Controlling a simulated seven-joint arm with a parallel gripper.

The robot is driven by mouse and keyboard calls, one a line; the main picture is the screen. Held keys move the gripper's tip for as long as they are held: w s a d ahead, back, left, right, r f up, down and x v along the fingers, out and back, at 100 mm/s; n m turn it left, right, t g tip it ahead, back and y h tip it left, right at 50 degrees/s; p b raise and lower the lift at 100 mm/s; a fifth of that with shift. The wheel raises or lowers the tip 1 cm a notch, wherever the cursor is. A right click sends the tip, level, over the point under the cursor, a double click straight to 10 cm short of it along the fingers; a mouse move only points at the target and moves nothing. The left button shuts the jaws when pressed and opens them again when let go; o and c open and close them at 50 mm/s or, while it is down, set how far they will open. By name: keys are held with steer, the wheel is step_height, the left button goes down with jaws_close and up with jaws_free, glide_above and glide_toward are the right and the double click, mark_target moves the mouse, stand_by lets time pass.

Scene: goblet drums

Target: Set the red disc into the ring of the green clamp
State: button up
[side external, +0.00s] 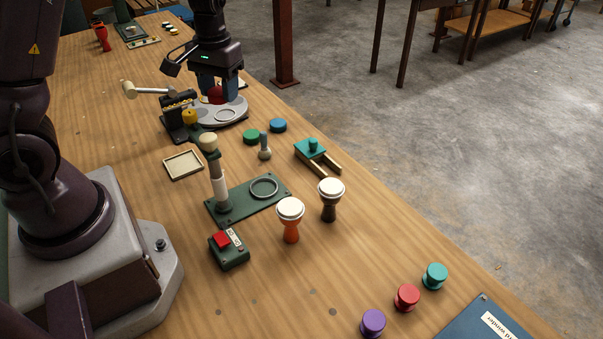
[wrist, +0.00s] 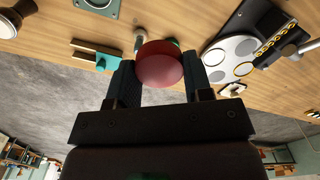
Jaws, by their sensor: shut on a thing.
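My gripper (side external: 218,93) is shut on the red disc (side external: 215,95), at the far part of the table above the front of a round grey plate. In the wrist view the red disc (wrist: 160,65) sits between the two dark fingers of my gripper (wrist: 160,82). The green clamp (side external: 233,203) stands nearer the camera, a flat green base with an upright post and a pale knob. Its ring (side external: 264,187) lies on the right part of the base and looks empty. Part of the clamp also shows at the top of the wrist view (wrist: 112,10).
The grey plate (side external: 232,120) has round recesses. A green disc (side external: 251,137), a blue disc (side external: 278,125), a small grey peg (side external: 264,152) and a teal-topped fork (side external: 312,150) lie between. A wooden tray (side external: 183,165), two drums (side external: 290,215) and a red-button box (side external: 229,250) surround the clamp.

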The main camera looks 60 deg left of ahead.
steer(key=w+d+m, duration=0.4)
steer(key=d+m, duration=0.2)
steer(key=d, duration=1)
steer(key=shift+d+r, duration=0.15)
steer(key=shift+r, duration=0.15)
steer(key=shift+w, duration=0.1)
steer(key=n, duration=2.2)
glide_toward(153, 157)
steer(key=shift+f, duration=3.6)
